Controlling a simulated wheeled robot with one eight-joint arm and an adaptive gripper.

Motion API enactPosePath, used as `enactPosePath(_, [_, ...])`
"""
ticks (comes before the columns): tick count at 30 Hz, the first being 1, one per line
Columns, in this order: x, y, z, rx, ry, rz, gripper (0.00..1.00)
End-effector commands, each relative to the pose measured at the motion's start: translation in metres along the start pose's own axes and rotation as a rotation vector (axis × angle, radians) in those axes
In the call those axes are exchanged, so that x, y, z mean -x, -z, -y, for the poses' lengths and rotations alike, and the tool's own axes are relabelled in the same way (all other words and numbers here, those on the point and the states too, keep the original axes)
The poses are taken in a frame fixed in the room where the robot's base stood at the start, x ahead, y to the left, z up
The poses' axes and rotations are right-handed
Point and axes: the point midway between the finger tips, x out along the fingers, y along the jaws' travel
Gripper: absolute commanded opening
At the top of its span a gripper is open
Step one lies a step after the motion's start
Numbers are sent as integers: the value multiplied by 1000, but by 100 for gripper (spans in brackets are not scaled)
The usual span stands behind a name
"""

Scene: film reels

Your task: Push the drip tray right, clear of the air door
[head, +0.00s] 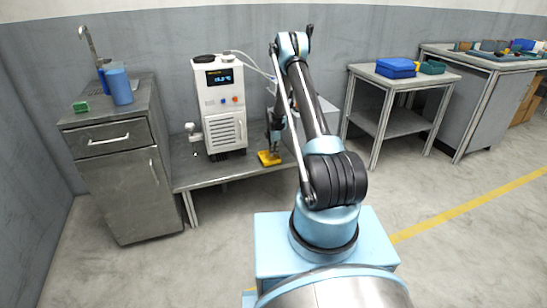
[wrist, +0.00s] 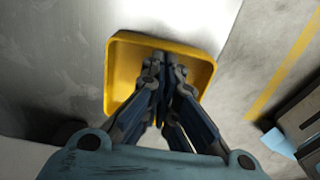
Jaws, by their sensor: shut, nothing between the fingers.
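The yellow drip tray (head: 268,161) lies on the low metal bench near its front edge, right of the white machine (head: 217,102). A louvred panel (head: 226,131) low on the machine's front may be the air door. The tray appears apart from that panel in the head view. In the wrist view the tray (wrist: 121,72) is a shallow square with a raised rim. My gripper (wrist: 159,58) is shut and empty, with its fingertips over the tray's inside. I cannot tell whether they touch it. In the head view my gripper (head: 273,148) is just above the tray.
A steel cabinet (head: 122,180) with a blue jug (head: 119,86) stands left of the bench. A grey box (head: 318,118) is behind my arm, right of the tray. A side table (head: 385,120) stands further right. The floor in front is clear.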

Motion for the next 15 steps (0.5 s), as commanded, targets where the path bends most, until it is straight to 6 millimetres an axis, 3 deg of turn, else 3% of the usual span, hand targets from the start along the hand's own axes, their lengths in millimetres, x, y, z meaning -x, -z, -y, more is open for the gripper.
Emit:
enactPosePath(9, [52,0,0,0,1,0,0])
enactPosePath(15, [71,1,0,1,1,0,0])
